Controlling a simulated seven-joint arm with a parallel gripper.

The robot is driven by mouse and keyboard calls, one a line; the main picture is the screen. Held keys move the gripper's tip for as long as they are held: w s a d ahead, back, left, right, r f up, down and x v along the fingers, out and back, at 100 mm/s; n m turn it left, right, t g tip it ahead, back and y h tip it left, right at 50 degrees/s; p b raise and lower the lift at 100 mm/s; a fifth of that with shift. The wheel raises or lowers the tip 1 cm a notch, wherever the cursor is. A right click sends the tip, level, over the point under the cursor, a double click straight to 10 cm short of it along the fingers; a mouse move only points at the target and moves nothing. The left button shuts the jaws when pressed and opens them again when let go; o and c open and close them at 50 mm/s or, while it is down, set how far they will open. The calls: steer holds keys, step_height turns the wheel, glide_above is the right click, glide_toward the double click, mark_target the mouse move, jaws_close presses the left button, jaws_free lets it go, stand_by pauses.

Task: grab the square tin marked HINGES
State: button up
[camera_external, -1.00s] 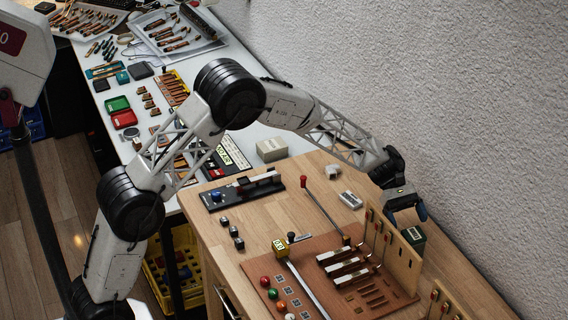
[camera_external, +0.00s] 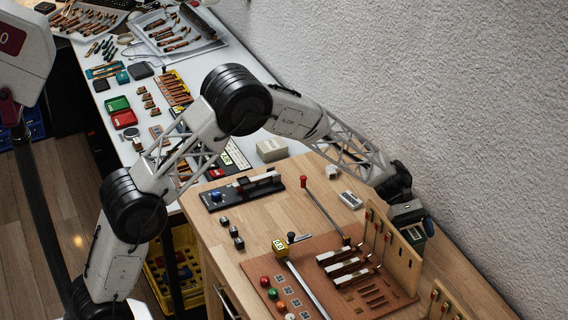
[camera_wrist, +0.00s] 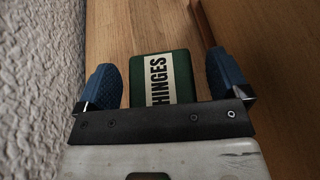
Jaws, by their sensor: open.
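The square tin marked HINGES (camera_wrist: 160,80) is dark green with a pale label. In the wrist view it lies between the two blue fingertips of my gripper (camera_wrist: 168,84), with a gap on each side. Its near end is hidden behind the gripper's dark bar. My gripper is open, and nothing is clasped in it. In the external view my gripper (camera_external: 418,222) is at the right, close to the wall, and covers much of the tin (camera_external: 414,238). I cannot tell the height of the fingers against the tin.
The textured wall (camera_wrist: 30,90) runs close along the left in the wrist view. An upright wooden board (camera_external: 392,252) with red-tipped parts stands beside the tin. A brown mat (camera_external: 330,285) with keys and levers lies nearer. Bare wooden tabletop (camera_external: 450,270) shows to the right.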

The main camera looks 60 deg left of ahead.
steer(key=c, duration=1.2)
steer(key=shift+o, duration=0.2)
steer(key=shift+r, duration=0.15)
step_height(320, 180, up, 10)
steer(key=shift+f, duration=0.15)
stand_by(0.6)
